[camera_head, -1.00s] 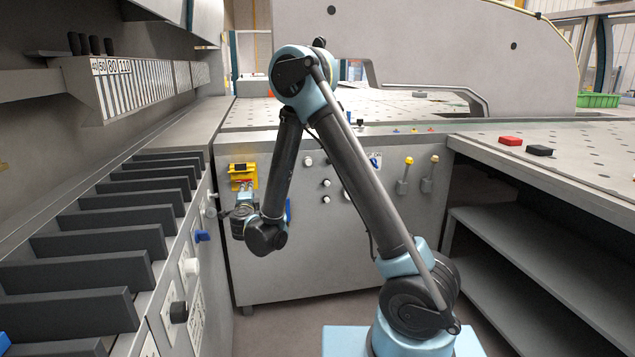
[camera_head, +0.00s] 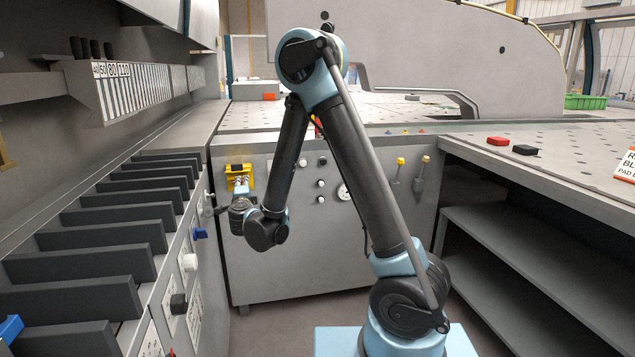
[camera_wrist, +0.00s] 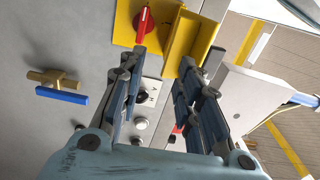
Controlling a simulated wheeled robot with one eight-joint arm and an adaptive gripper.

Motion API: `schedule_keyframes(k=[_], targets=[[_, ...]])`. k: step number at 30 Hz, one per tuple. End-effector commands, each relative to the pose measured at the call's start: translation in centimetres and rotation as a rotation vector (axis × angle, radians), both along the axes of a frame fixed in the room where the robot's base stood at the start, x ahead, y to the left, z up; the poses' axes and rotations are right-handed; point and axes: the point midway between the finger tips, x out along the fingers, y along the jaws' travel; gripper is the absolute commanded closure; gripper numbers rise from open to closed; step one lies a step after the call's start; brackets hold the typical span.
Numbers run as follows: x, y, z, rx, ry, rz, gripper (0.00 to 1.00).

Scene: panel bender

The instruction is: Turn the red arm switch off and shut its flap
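The red arm switch (camera_wrist: 145,22) is a red knob with a white mark, on a yellow plate (camera_wrist: 123,30) in the wrist view. Its yellow flap (camera_wrist: 190,44) is open and stands out from the panel, to the right of the knob. The yellow switch unit also shows on the front panel in the head view (camera_head: 238,171). My gripper (camera_wrist: 164,60) is open with nothing between its fingers. The left fingertip is near the knob's lower side, and the right fingertip overlaps the flap's lower edge. I cannot tell whether either touches. In the head view my gripper (camera_head: 241,184) is just below the unit.
A brass valve with a blue handle (camera_wrist: 60,85) is left of the fingers in the wrist view. White knobs and buttons (camera_wrist: 140,123) lie between them. In the head view, the slotted rack (camera_head: 105,238) flanks the arm at left and open shelves (camera_head: 520,240) at right.

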Motion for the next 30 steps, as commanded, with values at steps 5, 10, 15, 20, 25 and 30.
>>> schedule_keyframes(k=[5,10,15,20,25,30], targets=[[-0.3,-2.6,3.1,-0.024,-0.030,0.006,0.68],[0.1,-4.8,7.0,-0.089,-0.092,0.060,0.68],[0.2,-6.5,10.5,-0.189,-0.156,0.145,0.68],[-0.2,-8.4,12.7,-0.304,-0.197,0.227,0.68],[-1.3,-10.6,13.7,-0.439,-0.213,0.314,0.68],[-2.9,-13.1,13.5,-0.575,-0.201,0.400,0.68]])
